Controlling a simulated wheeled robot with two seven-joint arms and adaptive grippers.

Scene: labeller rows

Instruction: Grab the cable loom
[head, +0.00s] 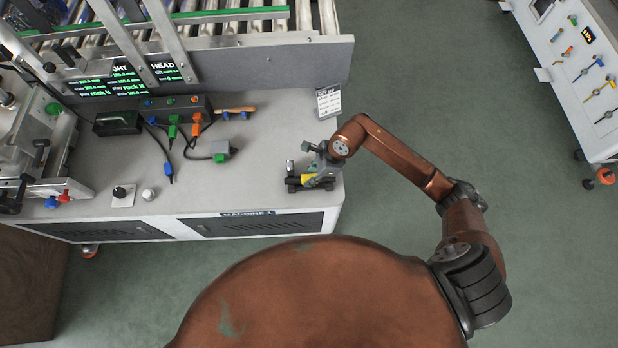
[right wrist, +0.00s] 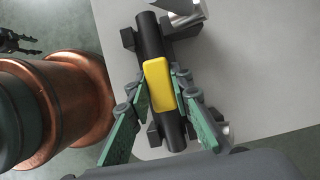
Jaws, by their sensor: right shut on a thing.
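The cable loom (right wrist: 150,38) appears as a black rod with a yellow sleeve (right wrist: 159,86) around its middle. It lies in dark cradle blocks (right wrist: 128,38) near the right front corner of the bench, where its yellow part also shows in the head view (head: 309,180). My right gripper (right wrist: 160,94) is shut on the loom at the yellow sleeve, one finger on each side. The gripper hides part of the loom in the head view. My left gripper does not show in the head view; a dark jaw-like part at the right wrist view's upper left may be it.
A metal cylinder (head: 290,166) stands close beside the cradle. A label sign (head: 329,102) stands behind, at the bench's right edge. The bench surface (head: 258,170) between is clear.

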